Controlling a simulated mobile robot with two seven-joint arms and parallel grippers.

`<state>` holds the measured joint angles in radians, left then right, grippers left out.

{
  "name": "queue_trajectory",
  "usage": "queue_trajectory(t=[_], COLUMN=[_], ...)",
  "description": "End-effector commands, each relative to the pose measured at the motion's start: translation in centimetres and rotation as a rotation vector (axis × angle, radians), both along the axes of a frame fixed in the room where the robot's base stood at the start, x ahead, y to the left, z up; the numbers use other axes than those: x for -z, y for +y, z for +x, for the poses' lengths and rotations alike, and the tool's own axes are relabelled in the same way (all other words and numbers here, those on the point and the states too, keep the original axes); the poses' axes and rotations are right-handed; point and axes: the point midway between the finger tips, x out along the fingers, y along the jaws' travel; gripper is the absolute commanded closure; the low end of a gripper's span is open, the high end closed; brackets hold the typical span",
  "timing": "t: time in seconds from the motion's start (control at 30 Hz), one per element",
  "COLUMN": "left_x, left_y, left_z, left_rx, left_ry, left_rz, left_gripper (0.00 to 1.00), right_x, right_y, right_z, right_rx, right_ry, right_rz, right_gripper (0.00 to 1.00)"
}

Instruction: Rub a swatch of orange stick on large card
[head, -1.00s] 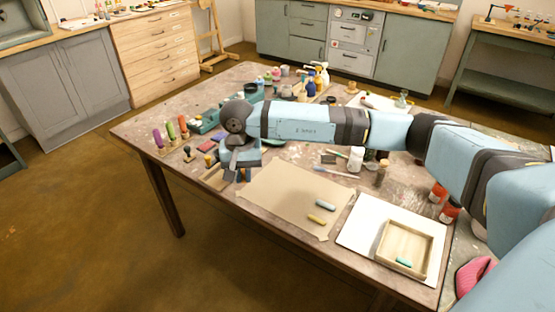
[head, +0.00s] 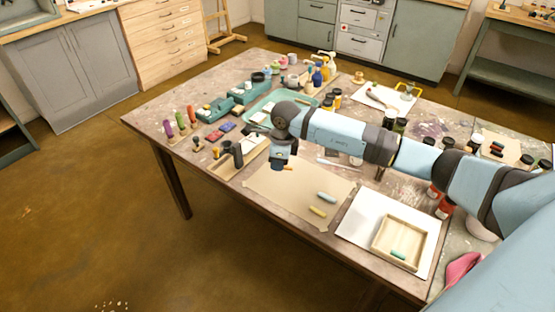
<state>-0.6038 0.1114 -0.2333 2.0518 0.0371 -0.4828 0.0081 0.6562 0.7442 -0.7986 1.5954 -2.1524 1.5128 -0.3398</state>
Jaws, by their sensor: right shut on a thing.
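My right gripper (head: 283,163) points down over the upper left part of a large tan card (head: 290,205) on the table. It is shut on the orange stick, of which only a small orange-brown bit shows below the fingers. I cannot tell whether the stick touches the card. A yellow stick (head: 318,212) and a light blue stick (head: 327,197) lie on the card's right part. No orange mark can be made out on the card. My left gripper is not in view.
A white sheet (head: 358,220) with a shallow wooden tray (head: 375,250) holding a teal stick (head: 398,254) lies to the right. A wooden tray (head: 222,167) with dark items stands left of the card. Bottles and jars crowd the back. The card's front left is clear.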

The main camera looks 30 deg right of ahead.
Motion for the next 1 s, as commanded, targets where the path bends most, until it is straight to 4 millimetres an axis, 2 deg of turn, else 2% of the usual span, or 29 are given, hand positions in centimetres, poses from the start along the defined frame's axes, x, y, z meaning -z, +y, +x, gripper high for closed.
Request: queue_trajectory(t=[0.3,0.5,1.0], left_x=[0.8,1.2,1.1], left_y=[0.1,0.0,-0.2], left_z=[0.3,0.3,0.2], left_rx=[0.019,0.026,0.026], left_ry=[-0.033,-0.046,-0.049], left_rz=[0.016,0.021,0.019], left_gripper=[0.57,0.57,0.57], right_x=[3.9,5.8,6.3], right_y=[0.0,0.0,0.1], right_z=[0.0,0.0,0.0], right_rx=[-0.002,-0.003,-0.009], right_ry=[0.001,0.0,0.0], right_rz=[0.0,-0.001,-0.001], right_gripper=[0.95,0.95,0.95])
